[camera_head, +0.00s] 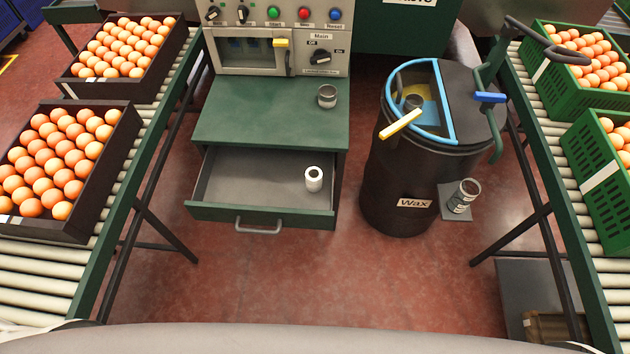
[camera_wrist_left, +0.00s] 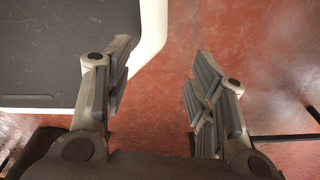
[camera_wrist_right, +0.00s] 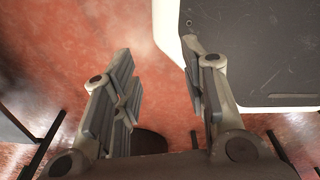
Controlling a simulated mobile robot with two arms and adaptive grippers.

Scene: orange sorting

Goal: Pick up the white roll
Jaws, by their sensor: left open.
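The white roll (camera_head: 314,179) stands upright in the open drawer (camera_head: 240,176) under the green cabinet top, near the drawer's right side. My left gripper (camera_wrist_left: 155,85) shows only in the left wrist view, where its fingers are apart with nothing between them, above the red floor. My right gripper (camera_wrist_right: 160,85) shows only in the right wrist view, also with its fingers apart and empty above the floor. Neither gripper is in the head view, and neither wrist view shows the roll.
A metal cup (camera_head: 327,96) stands on the green cabinet top (camera_head: 265,115). A black wax barrel (camera_head: 400,185) stands right of the drawer, with a can (camera_head: 463,195) beside it. Conveyors with orange crates (camera_head: 122,140) flank both sides. Red floor (camera_head: 300,280) in front of the drawer is clear.

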